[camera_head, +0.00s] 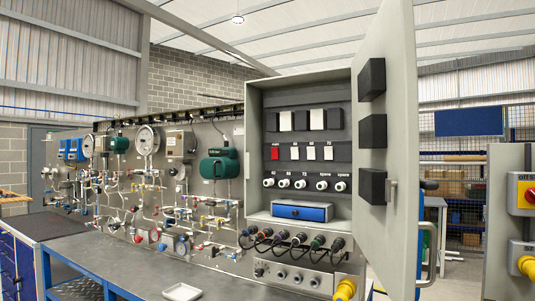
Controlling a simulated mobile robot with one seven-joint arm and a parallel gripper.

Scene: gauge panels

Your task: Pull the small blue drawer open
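The small blue drawer (302,211) sits at the bottom of an open grey cabinet (254,150), right of the picture's middle. It has a blue front with a small dark handle or keyhole near its centre and a grey top. Its front appears flush with its housing, so it looks closed. My gripper is not in view.
The cabinet door (400,150) stands wide open on the right and projects forward. Cables and dark connectors (290,245) hang below the drawer. A grey bench (130,262) with a white tray (182,292) lies in front. A gauge panel (120,190) stands left.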

